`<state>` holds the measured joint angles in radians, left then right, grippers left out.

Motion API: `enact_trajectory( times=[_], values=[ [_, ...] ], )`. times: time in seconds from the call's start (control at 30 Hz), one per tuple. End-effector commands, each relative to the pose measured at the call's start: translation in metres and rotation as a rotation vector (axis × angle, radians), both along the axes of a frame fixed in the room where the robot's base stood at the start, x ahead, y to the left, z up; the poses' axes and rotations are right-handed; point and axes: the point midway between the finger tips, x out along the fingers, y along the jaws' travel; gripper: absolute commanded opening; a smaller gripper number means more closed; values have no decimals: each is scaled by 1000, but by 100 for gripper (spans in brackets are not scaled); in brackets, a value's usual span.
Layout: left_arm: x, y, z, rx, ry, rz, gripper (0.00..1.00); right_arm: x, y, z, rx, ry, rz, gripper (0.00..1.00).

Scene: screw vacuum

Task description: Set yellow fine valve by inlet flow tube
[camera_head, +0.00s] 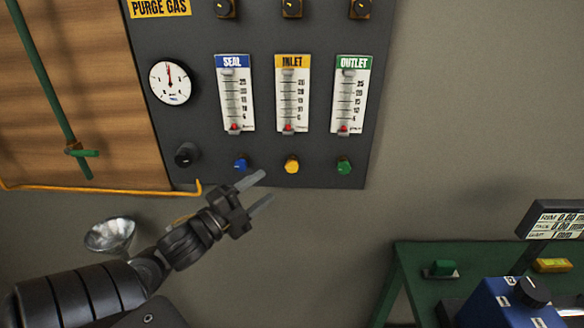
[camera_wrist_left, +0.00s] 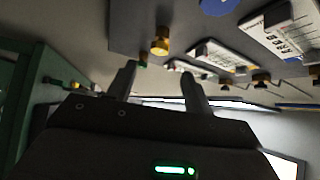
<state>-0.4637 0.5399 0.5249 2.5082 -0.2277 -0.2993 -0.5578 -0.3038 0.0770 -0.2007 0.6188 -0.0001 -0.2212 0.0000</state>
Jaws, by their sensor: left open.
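The yellow fine valve (camera_head: 292,166) is a small knob on the dark panel, between a blue knob (camera_head: 241,164) and a green knob (camera_head: 344,167). Above it is the inlet flow tube (camera_head: 292,95), a white scale with a yellow label; its red float is near the bottom. My left gripper (camera_head: 266,186) is open and empty, below and left of the yellow knob in the head view, its fingers pointing up and right. In the left wrist view the yellow knob (camera_wrist_left: 160,40) is just beyond the open fingers (camera_wrist_left: 160,76), apparently untouched. My right gripper is not in view.
The seal tube (camera_head: 236,95) and outlet tube (camera_head: 351,97) flank the inlet tube. A round gauge (camera_head: 171,82) and a black knob (camera_head: 186,155) are at left. A green bench (camera_head: 413,268) with a blue box (camera_head: 497,305) stands lower right. Bare wall lies below the panel.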

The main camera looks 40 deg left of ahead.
Motion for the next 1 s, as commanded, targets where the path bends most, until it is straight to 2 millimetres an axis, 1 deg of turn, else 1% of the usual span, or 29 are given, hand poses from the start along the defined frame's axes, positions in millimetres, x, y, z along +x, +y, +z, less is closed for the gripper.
enact_trajectory(
  times=[0.17, 0.4, 0.6, 0.7, 0.8, 1.0],
  values=[
    [21, -2, 6, -1, -3, -1, 52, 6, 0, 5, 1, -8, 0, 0],
    [64, -7, 16, -6, -3, 2, 52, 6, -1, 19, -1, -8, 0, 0],
    [92, -10, 19, -4, 0, 1, 52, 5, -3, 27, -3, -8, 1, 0],
    [99, -11, 19, -3, 1, 1, 52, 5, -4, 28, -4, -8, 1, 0],
    [102, -12, 19, -3, 2, 0, 52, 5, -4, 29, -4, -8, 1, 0],
    [103, -12, 18, -3, 2, 1, 52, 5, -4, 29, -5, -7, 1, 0]
  ],
)
